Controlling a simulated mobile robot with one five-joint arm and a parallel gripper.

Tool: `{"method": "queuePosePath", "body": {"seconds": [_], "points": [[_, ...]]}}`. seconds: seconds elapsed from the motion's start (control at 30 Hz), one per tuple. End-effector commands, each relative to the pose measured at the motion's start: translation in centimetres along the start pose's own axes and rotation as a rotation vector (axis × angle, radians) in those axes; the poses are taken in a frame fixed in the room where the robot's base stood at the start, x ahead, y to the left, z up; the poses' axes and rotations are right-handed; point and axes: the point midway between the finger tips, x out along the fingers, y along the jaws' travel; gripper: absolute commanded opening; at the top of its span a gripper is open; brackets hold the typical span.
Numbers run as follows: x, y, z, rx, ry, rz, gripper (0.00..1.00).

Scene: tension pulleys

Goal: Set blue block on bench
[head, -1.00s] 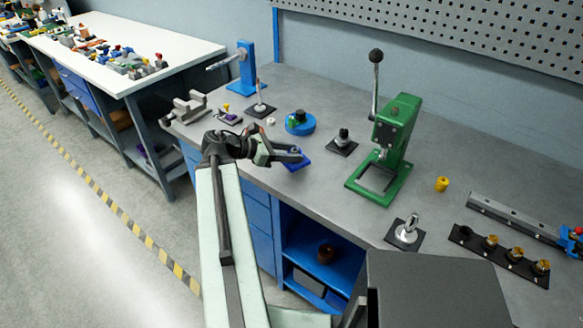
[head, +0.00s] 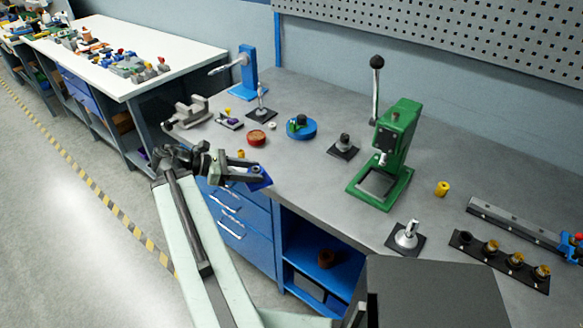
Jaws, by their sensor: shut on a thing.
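The blue block (head: 261,179) is between the fingers of my gripper (head: 254,174), which is shut on it. The fingers hide part of the block. In the head view the block overlaps the front edge of the grey bench (head: 300,182), left of centre. I cannot tell whether it touches the bench top or hangs just above or in front of it.
A red round part (head: 257,138), a small yellow part (head: 241,153) and a blue round fixture (head: 301,127) lie behind my gripper. A green press (head: 391,150) stands to the right. Bare bench top lies between the block and the press.

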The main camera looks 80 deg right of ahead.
Motion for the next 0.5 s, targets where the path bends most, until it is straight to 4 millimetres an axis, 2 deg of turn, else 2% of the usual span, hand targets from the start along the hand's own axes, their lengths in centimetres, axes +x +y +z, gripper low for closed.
{"method": "queuePosePath", "body": {"seconds": [0.4,0.5], "points": [[9.2,4.6,2.6,0.002,-0.001,-0.004,0.0],[10.6,5.3,3.1,0.0,-0.001,-0.002,0.0]]}}
